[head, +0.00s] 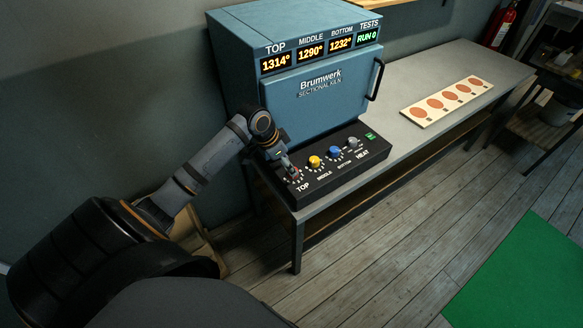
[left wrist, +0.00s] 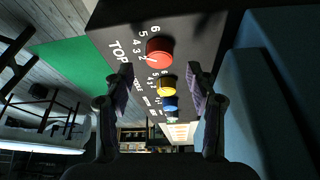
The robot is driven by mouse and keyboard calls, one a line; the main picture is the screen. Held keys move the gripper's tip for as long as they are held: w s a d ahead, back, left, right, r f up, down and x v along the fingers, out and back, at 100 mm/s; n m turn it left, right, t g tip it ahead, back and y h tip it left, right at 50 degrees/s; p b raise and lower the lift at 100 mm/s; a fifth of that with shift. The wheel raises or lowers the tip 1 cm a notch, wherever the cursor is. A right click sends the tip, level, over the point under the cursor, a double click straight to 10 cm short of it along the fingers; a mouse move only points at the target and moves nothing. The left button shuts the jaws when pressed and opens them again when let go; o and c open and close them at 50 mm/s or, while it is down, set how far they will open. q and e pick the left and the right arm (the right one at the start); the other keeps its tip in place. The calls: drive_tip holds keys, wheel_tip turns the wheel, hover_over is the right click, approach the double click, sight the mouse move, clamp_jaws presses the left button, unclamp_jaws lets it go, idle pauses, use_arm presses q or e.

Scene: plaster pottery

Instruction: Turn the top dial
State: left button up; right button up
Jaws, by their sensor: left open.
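The top dial (left wrist: 159,50) is a red knob on the black control panel (head: 340,178), with a number scale around it and "TOP" printed beside it. A white mark on its face points near the 2. My left gripper (head: 289,166) is over the dial in the head view and mostly hides it there. In the left wrist view the two fingers of the left gripper (left wrist: 161,80) are apart, and the red dial shows just beyond the tips, roughly centred between them. I cannot tell whether a finger touches it. My right gripper is not in view.
A yellow dial (head: 315,161), a blue dial (head: 335,152) and a grey dial (head: 353,143) follow in a row. The blue kiln (head: 325,95) behind reads top 1314°, middle 1290°, bottom 1232°, RUN 0. A board with orange discs (head: 428,117) lies on the grey table (head: 465,65).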

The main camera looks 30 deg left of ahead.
use_arm(q)
drive_tip(key=x, duration=0.2)
drive_tip(key=shift+w+d+f, duration=0.15)
drive_tip(key=shift+f, duration=0.15)
drive_tip(key=shift+w+f, duration=0.15)
drive_tip(key=shift+f, duration=0.4)
drive_tip(key=shift+c, duration=0.3)
